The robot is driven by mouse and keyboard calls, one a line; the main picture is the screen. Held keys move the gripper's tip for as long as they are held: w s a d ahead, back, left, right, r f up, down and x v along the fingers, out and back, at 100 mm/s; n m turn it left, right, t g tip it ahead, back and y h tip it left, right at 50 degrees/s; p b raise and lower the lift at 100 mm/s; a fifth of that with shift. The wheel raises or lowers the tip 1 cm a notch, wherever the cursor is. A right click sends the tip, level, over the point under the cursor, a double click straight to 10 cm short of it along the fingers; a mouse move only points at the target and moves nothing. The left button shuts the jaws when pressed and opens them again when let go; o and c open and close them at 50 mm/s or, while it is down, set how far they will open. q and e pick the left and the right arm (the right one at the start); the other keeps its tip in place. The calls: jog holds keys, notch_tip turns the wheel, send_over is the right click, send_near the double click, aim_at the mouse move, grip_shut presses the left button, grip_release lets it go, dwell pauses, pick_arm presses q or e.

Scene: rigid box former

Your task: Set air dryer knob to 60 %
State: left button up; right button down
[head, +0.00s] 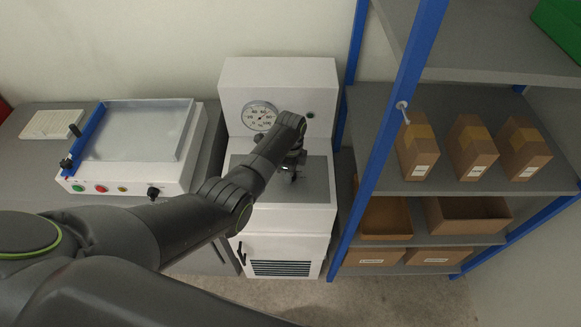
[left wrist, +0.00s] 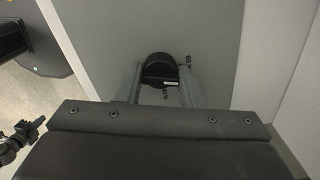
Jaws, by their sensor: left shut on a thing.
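The air dryer (head: 280,80) is a white cabinet with a grey top surface (head: 315,180). A round dial (head: 260,116) on its upright back panel carries a scale; its exact reading is too small to tell. My left gripper (head: 290,170) is low over the grey surface. In the left wrist view a black knob (left wrist: 160,68) with a pale mark sits between the two fingers of my left gripper (left wrist: 160,85), which is shut on it. In the head view my gripper and wrist hide most of the knob. A dark jointed part at the left wrist view's lower left may be my right gripper.
A blue-framed shelf (head: 375,140) with cardboard boxes (head: 472,148) stands close on the right. A white machine (head: 135,180) with coloured buttons sits on the bench to the left.

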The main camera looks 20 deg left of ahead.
pick_arm(q)
jog(key=shift+r+n+p, duration=0.1)
jog(key=shift+n+p, duration=0.4)
jog(key=shift+n, duration=1.1)
jog(key=o, duration=1)
jog(key=shift+r, duration=0.4)
notch_tip(320, 180, up, 16)
jog(key=shift+r, duration=0.25)
jog(key=shift+f, duration=0.1)
